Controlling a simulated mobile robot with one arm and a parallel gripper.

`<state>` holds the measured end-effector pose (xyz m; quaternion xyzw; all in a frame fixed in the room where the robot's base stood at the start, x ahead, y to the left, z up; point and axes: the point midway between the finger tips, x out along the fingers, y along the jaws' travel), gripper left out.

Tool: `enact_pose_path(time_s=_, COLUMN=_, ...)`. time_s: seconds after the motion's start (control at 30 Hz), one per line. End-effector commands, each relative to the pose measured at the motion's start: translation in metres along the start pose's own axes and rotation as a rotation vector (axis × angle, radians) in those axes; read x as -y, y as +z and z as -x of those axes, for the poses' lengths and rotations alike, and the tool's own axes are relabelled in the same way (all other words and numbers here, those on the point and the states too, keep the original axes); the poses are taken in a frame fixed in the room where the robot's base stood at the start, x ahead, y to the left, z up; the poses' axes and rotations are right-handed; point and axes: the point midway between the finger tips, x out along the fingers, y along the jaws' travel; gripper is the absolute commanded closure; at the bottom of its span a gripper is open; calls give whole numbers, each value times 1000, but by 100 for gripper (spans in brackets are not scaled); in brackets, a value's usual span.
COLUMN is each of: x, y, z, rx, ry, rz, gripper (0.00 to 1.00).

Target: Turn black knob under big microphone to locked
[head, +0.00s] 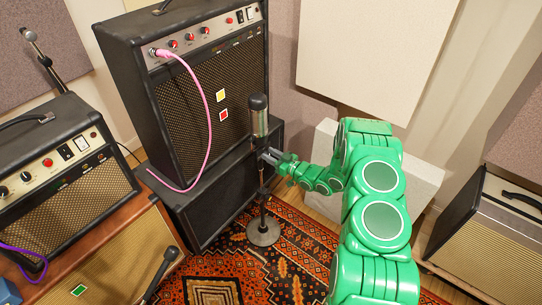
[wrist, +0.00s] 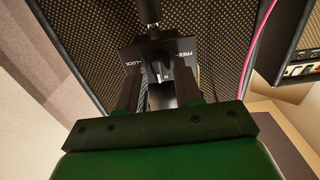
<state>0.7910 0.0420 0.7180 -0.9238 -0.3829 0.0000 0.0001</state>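The big microphone (head: 259,117) stands upright on a stand in front of the tall amp stack. The stand's round base (head: 263,231) is on the rug. In the wrist view, a dark plate (wrist: 131,52) below the microphone (wrist: 149,12) carries the words LOCK on the left and FREE on the right. The black knob (wrist: 160,70) is in the middle of this plate. My gripper (head: 268,157) is just below the microphone at the stand. In the wrist view my gripper (wrist: 158,85) has its fingers apart, one on each side of the knob; contact cannot be told.
A tall amp (head: 190,100) with a pink cable (head: 203,92) is close behind the stand. A smaller amp (head: 60,165) is at left, and another (head: 490,230) at right. A second microphone (head: 163,268) is low in front. Patterned rug (head: 295,265) covers the floor.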

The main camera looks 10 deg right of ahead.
Motion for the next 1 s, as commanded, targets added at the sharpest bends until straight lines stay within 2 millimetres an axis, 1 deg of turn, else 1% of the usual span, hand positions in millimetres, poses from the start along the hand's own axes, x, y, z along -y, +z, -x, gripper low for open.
enact_pose_path(time_s=0.03, x=0, y=0, z=0, rx=0, ry=0, rz=0, gripper=74)
enact_pose_path(time_s=0.2, x=0, y=0, z=0, rx=0, ry=0, rz=0, gripper=100)
enact_pose_path(time_s=0.37, x=0, y=0, z=0, rx=0, ry=-1, rz=-5, gripper=100)
enact_pose_path(time_s=0.57, x=0, y=0, z=0, rx=0, ry=-1, rz=-55, gripper=100)
enact_pose_path(time_s=0.77, x=-1, y=0, z=0, rx=1, ry=-1, rz=-177, gripper=100)
enact_pose_path(time_s=1.0, x=-3, y=1, z=1, rx=1, ry=0, rz=-394, gripper=100)
